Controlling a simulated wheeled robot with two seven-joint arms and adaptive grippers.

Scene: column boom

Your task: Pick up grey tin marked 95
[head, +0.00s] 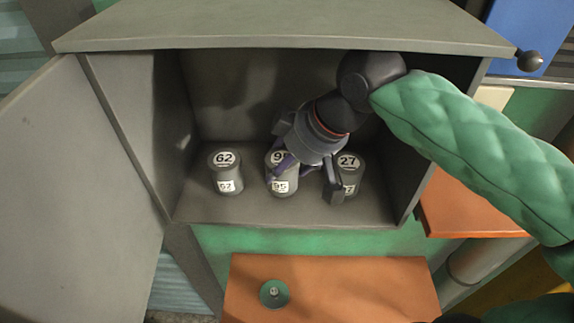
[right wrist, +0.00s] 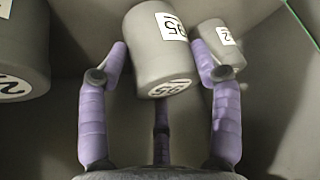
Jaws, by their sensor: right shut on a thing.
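The grey tin marked 95 (head: 281,187) stands in the middle of a row of tins inside the open grey cabinet (head: 290,43). My right gripper (head: 300,180) reaches in from the right and is shut on this tin. In the right wrist view the tin (right wrist: 158,50) sits between the purple fingers of the gripper (right wrist: 160,65), with a fingertip at each side. The gripper hides part of the tin in the head view. I cannot tell whether the tin is clear of the cabinet floor. My left gripper is not in view.
Grey tin 62 (head: 226,173) stands to the left and grey tin 27 (head: 348,170) close to the right, partly behind my gripper. The cabinet door (head: 75,190) hangs open at the left. Below is an orange surface (head: 340,285) with a small green round dish (head: 274,293).

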